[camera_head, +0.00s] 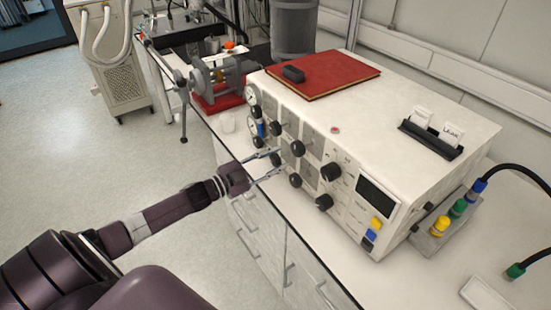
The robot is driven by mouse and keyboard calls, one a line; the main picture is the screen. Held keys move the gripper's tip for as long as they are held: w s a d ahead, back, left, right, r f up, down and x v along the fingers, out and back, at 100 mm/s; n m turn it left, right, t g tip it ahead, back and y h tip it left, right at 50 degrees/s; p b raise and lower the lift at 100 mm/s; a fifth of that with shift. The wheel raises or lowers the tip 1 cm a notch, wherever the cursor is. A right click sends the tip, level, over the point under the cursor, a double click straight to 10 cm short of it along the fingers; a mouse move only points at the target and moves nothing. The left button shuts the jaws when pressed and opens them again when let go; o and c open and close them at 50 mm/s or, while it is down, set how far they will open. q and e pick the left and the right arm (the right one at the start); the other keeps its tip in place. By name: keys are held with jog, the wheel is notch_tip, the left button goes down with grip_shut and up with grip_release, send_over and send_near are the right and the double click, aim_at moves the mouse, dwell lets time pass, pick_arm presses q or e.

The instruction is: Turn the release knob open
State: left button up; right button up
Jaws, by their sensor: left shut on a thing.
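A white control unit (400,150) stands on the bench, with several black knobs, gauges and a dark display on its front panel. My left gripper (275,164) reaches in from the left, its two thin fingers on either side of a small black knob (275,160) at the panel's lower left. It is shut on that knob, which the fingers partly hide. Labels are too small to read, so I cannot tell which knob is the release knob. Other black knobs are close by, one above right (297,149) and one below right (295,181). My right gripper is not in view.
Coloured connectors (458,208) and a cable are at right.

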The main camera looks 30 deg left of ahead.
pick_arm(q)
jog(key=shift+f+n, duration=0.1)
jog(key=shift+n, duration=0.3)
jog(key=o, duration=1.2)
jog(key=v, duration=1.2)
